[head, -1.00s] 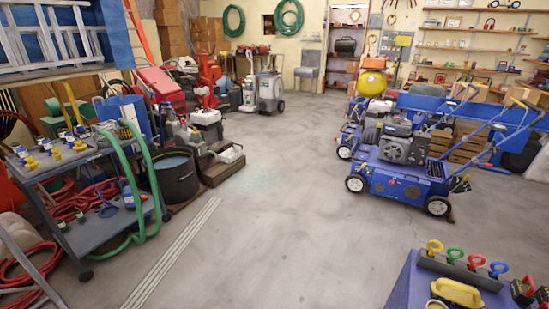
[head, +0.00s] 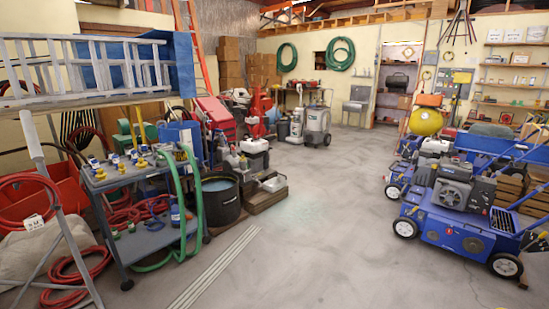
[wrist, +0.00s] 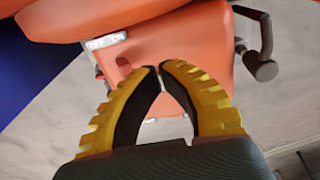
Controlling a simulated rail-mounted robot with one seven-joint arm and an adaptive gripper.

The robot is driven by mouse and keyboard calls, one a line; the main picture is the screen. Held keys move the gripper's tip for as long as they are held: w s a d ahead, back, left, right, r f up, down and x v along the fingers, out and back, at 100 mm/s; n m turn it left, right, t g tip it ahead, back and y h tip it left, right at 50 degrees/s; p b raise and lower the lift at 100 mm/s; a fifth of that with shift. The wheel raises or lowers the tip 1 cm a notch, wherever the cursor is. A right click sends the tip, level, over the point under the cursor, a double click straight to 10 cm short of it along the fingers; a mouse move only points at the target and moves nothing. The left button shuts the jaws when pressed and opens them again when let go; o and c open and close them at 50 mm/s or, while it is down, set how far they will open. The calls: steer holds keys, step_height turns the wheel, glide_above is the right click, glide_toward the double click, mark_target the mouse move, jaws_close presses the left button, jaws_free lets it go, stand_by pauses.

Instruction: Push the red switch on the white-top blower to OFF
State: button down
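In the wrist view an orange-red machine body (wrist: 190,50) fills the upper middle. A small white label (wrist: 106,41) with dark lettering, seemingly OFF and ON, sits on it near a dark round spot. My gripper (wrist: 158,68) has yellow ribbed fingers with black pads; the fingertips meet, with nothing between them. The tips are just below and right of the label; I cannot tell whether they touch the body. My gripper is not in the head view, and I cannot tell which machine is the blower.
A black lever (wrist: 262,65) stands at the body's right. In the head view a grey cart (head: 130,180) with green hose is at left, a dark bucket (head: 218,205) beside it, blue wheeled machines (head: 455,225) at right. The middle floor (head: 310,210) is clear.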

steer(key=shift+f+b, duration=1.05)
steer(key=shift+f, duration=0.65)
steer(key=shift+a+f+b, duration=0.3)
steer(key=shift+f+b, duration=0.05)
steer(key=shift+f, duration=0.3)
steer(key=shift+w+f, duration=0.1)
steer(key=shift+f, duration=0.1)
steer(key=shift+w+d+r+b, duration=0.2)
steer(key=shift+w+d+b, duration=0.65)
steer(key=shift+w+b, duration=0.05)
steer(key=shift+w+d, duration=0.7)
steer(key=shift+w, duration=0.1)
steer(key=shift+r+p, duration=0.45)
steer(key=shift+p, duration=0.1)
steer(key=shift+s+a+r+p, duration=0.1)
steer(key=shift+s+r+p, duration=0.15)
steer(key=shift+s+p, duration=0.3)
step_height(320, 180, up, 7)
steer(key=p, duration=0.7)
steer(key=shift+w, duration=0.1)
